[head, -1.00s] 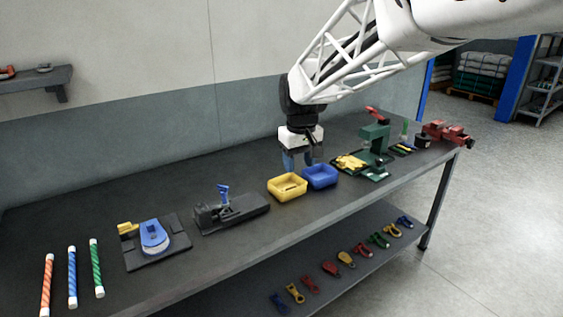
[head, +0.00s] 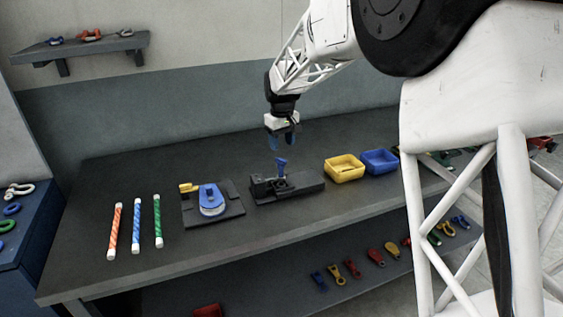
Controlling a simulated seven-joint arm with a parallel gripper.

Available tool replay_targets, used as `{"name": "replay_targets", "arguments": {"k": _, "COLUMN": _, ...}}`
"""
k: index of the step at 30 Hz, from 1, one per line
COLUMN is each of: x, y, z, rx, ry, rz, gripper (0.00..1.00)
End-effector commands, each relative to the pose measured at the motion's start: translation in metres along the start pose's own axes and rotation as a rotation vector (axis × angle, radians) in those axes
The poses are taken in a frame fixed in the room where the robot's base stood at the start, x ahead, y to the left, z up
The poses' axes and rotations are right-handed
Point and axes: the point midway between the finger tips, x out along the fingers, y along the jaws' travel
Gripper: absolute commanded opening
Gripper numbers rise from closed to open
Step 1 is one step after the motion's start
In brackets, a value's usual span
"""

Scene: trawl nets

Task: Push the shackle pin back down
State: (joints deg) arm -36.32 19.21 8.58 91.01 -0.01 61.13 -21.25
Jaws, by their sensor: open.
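A black fixture (head: 300,187) lies on the grey bench, with a blue upright piece (head: 282,165) standing up out of it. This piece looks like the shackle pin, but it is small and I cannot be sure. My gripper (head: 281,142) points down with its blue fingers apart and empty. In the picture it is just above the blue piece, with a gap between them. To the left, a blue rounded part (head: 211,199) sits on a dark plate (head: 232,216) with a yellow block (head: 188,187) at its corner.
A yellow bin (head: 344,178) and a blue bin (head: 380,161) stand right of the fixture. Orange, blue and green striped rods (head: 136,222) lie at the left. A lower shelf holds several coloured shackles. My arm hides the bench's right part. Bare bench surrounds the fixture.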

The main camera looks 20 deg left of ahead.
Motion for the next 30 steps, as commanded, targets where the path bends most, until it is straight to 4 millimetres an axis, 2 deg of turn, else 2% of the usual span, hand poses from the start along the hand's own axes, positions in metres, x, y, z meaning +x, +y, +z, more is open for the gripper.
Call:
{"name": "replay_targets", "arguments": {"k": 17, "x": 0.006, "y": -0.002, "z": -0.004, "rx": -0.006, "ry": -0.002, "rz": -0.001, "gripper": 0.52}}
{"name": "replay_targets", "arguments": {"k": 23, "x": 0.021, "y": -0.002, "z": -0.003, "rx": -0.006, "ry": -0.003, "rz": -0.001, "gripper": 0.52}}
{"name": "replay_targets", "arguments": {"k": 30, "x": 0.05, "y": -0.002, "z": -0.004, "rx": -0.006, "ry": -0.002, "rz": -0.001, "gripper": 0.52}}
